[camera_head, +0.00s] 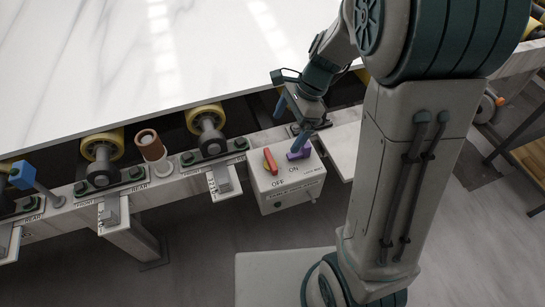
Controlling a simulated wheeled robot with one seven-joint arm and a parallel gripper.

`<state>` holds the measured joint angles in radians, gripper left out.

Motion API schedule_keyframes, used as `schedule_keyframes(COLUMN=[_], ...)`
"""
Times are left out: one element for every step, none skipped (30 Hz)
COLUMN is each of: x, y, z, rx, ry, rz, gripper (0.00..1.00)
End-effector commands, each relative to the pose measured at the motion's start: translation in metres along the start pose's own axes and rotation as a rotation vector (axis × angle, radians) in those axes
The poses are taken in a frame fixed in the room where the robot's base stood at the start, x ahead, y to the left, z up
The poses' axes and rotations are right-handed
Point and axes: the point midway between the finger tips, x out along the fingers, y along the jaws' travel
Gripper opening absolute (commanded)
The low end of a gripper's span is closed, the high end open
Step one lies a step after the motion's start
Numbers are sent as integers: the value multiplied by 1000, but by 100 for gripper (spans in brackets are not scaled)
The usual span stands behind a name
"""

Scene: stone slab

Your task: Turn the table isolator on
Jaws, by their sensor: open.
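The table isolator is a pale box (287,188) on the front rail of the stone table, in the middle of the head view. A red handle (269,161) stands on its top, its near end by the word OFF. ON is marked to the right of OFF. A small purple piece (298,155) lies by the ON mark; I cannot tell if it belongs to the box. My gripper (291,130) is open, with blue fingers apart, over the back right of the box. One finger comes down close to the purple piece; contact is unclear. The red handle is outside the fingers, to their left.
A white stone slab (150,70) covers the table behind. A blue-topped lever (24,176) stands at far left. The grey floor (200,255) in front is mostly clear.

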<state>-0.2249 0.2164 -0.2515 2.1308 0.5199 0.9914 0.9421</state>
Motion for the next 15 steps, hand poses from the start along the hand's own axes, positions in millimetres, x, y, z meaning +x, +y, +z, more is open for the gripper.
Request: schedule_keyframes(x=[12, 18, 27, 34, 41, 50, 56, 63, 71, 77, 82, 89, 94, 98, 103], y=[1, 1, 1, 1, 2, 1, 1, 2, 1, 1, 1, 1, 1, 1, 1], z=[-1, -2, -2, -2, -2, -2, -2, -2, -1, -1, -1, -1, -1, 0, 0], rx=[1, 0, 2, 3, 2, 1, 0, 0, -1, -2, -4, -3, -2, -3, -4], ry=[0, 0, -1, 0, 0, 0, 0, 1, 0, 0, 0, 0, 1, 1, 1], rz=[5, 4, 5, 5, 6, 4, 5, 6, 5, 4, 5, 5, 4, 5, 4], gripper=[98, 98, 98, 98, 98, 98, 98, 98, 98, 98, 98, 98, 98, 98, 98])
